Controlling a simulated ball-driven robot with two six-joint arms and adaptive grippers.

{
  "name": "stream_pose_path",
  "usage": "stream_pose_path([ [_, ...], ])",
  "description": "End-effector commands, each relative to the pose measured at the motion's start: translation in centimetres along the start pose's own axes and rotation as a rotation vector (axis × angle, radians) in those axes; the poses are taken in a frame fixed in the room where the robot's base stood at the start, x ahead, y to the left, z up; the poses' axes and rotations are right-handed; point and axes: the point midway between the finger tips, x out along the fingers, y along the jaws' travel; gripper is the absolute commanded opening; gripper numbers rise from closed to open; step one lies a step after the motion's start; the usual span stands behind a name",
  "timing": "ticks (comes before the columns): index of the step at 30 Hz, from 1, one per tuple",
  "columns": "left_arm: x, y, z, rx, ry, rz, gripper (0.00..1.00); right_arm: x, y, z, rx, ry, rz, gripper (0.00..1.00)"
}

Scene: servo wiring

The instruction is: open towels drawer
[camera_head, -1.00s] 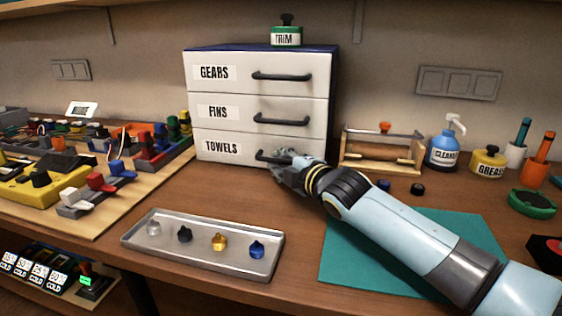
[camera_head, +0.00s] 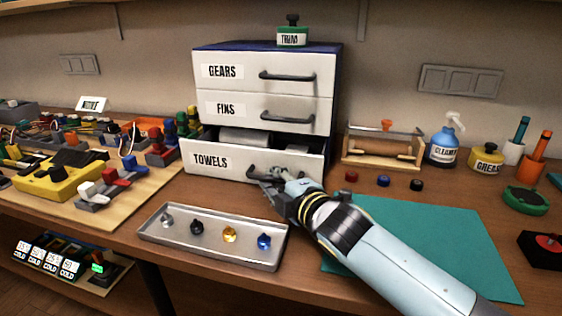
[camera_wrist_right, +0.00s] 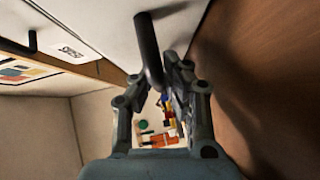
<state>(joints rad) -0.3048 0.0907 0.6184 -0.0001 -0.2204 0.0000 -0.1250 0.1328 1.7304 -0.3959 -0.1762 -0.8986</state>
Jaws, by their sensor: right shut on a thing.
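The white drawer unit has three drawers labelled GEARS, FINS and TOWELS. The towels drawer (camera_head: 222,162) at the bottom is pulled part way out, and pale contents show inside behind its front. Its dark bar handle (camera_head: 254,171) is at the right of the drawer front. My right gripper (camera_head: 272,182) is at this handle, shut on it. In the right wrist view the dark handle (camera_wrist_right: 149,50) runs between the fingers of the gripper (camera_wrist_right: 160,85). My left gripper is not in view.
A metal tray (camera_head: 180,252) with several small knobs lies in front of the drawer. A wiring board (camera_head: 120,205) is at the left. A green mat (camera_head: 440,240) lies under my right arm. A wooden roll holder (camera_head: 350,160) stands right of the drawers.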

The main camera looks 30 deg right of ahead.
Motion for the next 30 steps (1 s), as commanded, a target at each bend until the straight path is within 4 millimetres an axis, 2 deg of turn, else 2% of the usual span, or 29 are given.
stream_pose_path([
  [3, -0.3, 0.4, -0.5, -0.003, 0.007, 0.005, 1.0, -0.9, 0.0, -1.0, 0.005, 0.001, 0.004, 0.0],
  [12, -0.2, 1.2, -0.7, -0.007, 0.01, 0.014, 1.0, -1.0, 0.0, -1.1, 0.003, 0.002, 0.006, 0.0],
  [13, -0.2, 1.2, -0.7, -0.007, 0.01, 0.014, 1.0, -1.0, 0.0, -1.1, 0.003, 0.002, 0.006, 0.1],
  [19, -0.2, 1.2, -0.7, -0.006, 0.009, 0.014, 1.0, -1.0, -0.1, -1.0, 0.002, 0.001, 0.004, 0.34],
  [26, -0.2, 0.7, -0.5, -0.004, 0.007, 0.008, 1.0, -1.0, -0.2, -1.0, 0.001, 0.0, 0.002, 0.34],
  [30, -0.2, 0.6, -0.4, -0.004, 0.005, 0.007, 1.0, -2.0, -0.4, -1.0, 0.0, 0.0, -0.001, 0.34],
])
